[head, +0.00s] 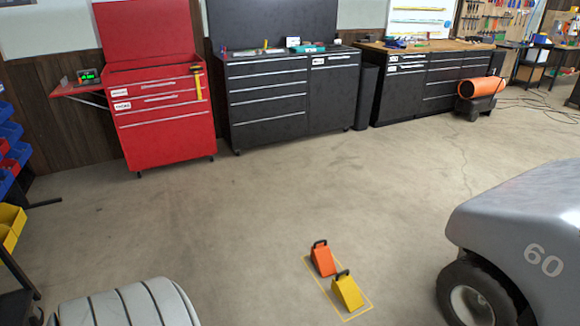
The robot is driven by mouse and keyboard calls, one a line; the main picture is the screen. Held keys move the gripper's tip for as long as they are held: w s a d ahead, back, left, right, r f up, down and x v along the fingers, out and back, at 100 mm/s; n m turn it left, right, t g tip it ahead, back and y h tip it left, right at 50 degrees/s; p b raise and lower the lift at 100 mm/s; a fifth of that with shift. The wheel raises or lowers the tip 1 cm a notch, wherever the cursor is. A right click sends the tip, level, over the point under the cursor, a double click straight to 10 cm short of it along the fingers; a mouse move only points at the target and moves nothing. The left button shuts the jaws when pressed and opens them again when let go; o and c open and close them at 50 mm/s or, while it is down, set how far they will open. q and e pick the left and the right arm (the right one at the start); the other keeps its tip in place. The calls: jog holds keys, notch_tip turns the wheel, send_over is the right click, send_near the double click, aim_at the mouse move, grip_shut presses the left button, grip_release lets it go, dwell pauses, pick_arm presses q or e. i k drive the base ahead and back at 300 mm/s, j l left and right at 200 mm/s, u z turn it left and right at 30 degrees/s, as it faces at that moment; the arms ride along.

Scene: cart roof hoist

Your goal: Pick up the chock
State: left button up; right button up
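Two wedge-shaped chocks with dark handles on top are on the concrete floor in the lower middle of the head view. The orange chock (323,260) is farther back and slightly left. The yellow chock (348,292) is nearer and slightly right. Both sit within a thin yellow outline (364,313) marked on the floor. Neither of my grippers shows in the head view.
A grey cart (530,235) marked 60 stands at the right, its front wheel (470,304) near the chocks. A red tool cabinet (165,115) and black cabinets (270,95) line the back wall. Bins (10,225) stand at the left edge. The middle floor is clear.

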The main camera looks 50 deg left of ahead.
aim_at(321, 255)
jog(key=u, duration=1.35)
jog(key=i+j+z, duration=0.15)
jog(key=i, duration=0.1)
